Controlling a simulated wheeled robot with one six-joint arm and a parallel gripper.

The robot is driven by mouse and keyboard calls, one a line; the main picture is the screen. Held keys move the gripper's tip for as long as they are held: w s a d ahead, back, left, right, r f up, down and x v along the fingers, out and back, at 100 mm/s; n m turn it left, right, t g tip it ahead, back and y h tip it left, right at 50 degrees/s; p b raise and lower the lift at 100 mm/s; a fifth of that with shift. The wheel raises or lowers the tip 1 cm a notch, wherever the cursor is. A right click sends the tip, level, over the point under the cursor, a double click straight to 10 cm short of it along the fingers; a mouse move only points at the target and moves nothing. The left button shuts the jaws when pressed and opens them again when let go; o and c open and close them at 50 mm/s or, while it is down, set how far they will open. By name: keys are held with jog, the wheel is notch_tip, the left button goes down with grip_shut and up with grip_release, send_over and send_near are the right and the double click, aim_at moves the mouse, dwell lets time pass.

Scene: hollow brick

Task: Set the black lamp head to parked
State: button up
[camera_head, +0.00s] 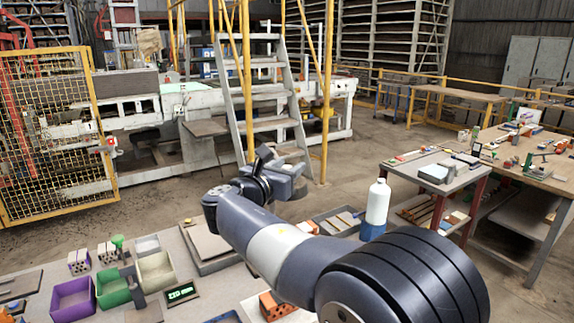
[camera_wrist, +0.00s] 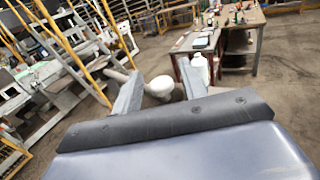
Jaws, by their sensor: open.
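I cannot make out the black lamp head for certain in either view. My gripper (camera_head: 279,160) is raised beyond the near bench in the head view, at the end of my outstretched arm. In the wrist view its two grey fingers (camera_wrist: 160,90) stand wide apart with nothing gripped. A pale round object (camera_wrist: 159,87) shows between the fingers in that view. I cannot tell what it is or how far off it lies. My arm covers part of the bench in the head view.
The near bench holds a purple bin (camera_head: 73,299), a green bin (camera_head: 112,287), a beige bin (camera_head: 156,272) and a small display (camera_head: 181,292). A white bottle (camera_head: 377,202) stands right of my arm. Grey steps (camera_head: 268,95) rise behind my gripper. A cluttered table (camera_head: 540,172) is at right.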

jog(key=shift+c, duration=0.5)
grip_shut()
